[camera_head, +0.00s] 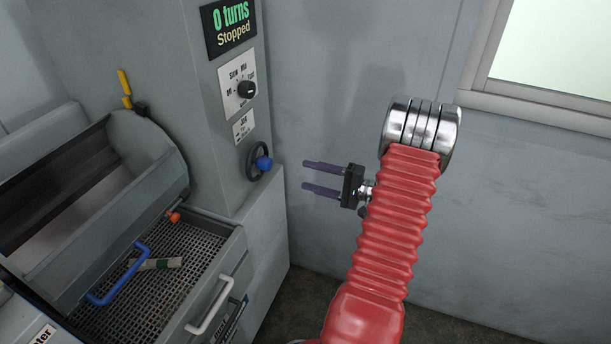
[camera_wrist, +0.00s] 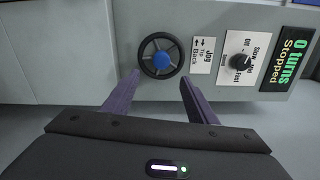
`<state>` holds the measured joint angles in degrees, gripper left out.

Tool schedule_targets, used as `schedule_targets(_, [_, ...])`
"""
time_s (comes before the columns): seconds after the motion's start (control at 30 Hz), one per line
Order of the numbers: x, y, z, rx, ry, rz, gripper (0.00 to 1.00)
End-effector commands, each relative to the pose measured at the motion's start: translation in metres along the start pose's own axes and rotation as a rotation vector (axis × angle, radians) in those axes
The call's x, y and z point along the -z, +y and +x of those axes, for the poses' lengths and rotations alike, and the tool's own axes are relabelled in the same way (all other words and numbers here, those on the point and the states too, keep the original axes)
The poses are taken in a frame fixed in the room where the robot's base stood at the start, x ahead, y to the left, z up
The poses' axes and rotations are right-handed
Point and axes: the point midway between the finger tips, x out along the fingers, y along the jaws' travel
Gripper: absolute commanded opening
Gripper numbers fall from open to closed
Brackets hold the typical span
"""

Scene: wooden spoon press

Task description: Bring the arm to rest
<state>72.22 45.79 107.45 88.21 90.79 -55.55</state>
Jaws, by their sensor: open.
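My gripper (camera_head: 321,178) is open and empty, held in free air to the right of the grey machine (camera_head: 215,180). Its two purple fingers point left toward the machine in the head view. In the wrist view the spread fingers of my gripper (camera_wrist: 160,95) point at a black handwheel (camera_wrist: 146,50) with a blue hub. The handwheel (camera_head: 253,160) is on the machine's side panel, apart from the fingertips in the head view. My red arm stands raised at the right of the head view.
The display (camera_head: 230,24) reads "0 turns Stopped". Below it are a speed knob (camera_head: 246,90) and a jog label (camera_head: 243,126). A drum with a blue handle (camera_head: 118,278) sits over a mesh tray (camera_head: 150,300). A wall and window (camera_head: 560,45) stand behind my arm.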

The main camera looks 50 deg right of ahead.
Motion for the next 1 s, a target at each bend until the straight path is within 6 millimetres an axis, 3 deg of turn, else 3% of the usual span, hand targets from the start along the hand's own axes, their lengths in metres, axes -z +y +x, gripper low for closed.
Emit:
schedule_targets(0.7, [0.001,0.002,0.0,-0.007,0.005,0.041,0.52])
schedule_targets(0.83, [-0.005,0.019,0.0,-0.072,-0.008,0.13,0.52])
schedule_targets(1.0, [-0.036,0.058,-0.006,-0.221,-0.06,0.279,0.52])
